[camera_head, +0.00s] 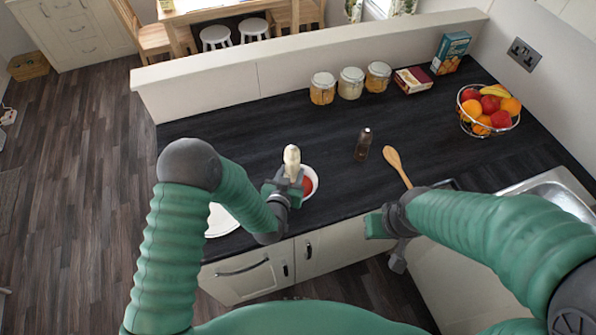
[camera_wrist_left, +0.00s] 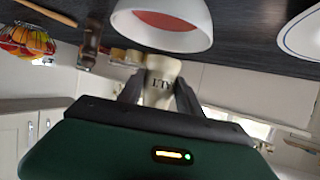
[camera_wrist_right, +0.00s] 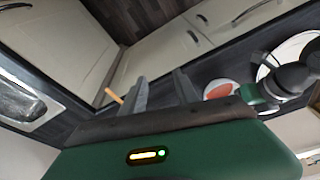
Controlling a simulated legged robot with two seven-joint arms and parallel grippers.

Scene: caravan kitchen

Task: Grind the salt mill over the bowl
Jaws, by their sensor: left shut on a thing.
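The cream salt mill (camera_head: 292,158) stands upright in my left gripper (camera_head: 287,182), which is shut on it. Its lettering shows upside down in the left wrist view (camera_wrist_left: 160,80), between the two fingers. The white bowl (camera_head: 315,182) with red contents is on the dark counter just right of the mill; the mill and gripper hide part of it. The bowl also shows in the left wrist view (camera_wrist_left: 200,38). I cannot tell whether the mill is right over the bowl. My right gripper (camera_head: 376,224) is at the counter's front edge; its fingers (camera_wrist_right: 162,92) are apart and empty.
A dark mill (camera_head: 363,143) and a wooden spoon (camera_head: 396,164) are right of the bowl. A white plate (camera_head: 220,222) is partly behind my left arm. Jars (camera_head: 350,83), boxes (camera_head: 412,80) and a fruit basket (camera_head: 488,108) line the back and right.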

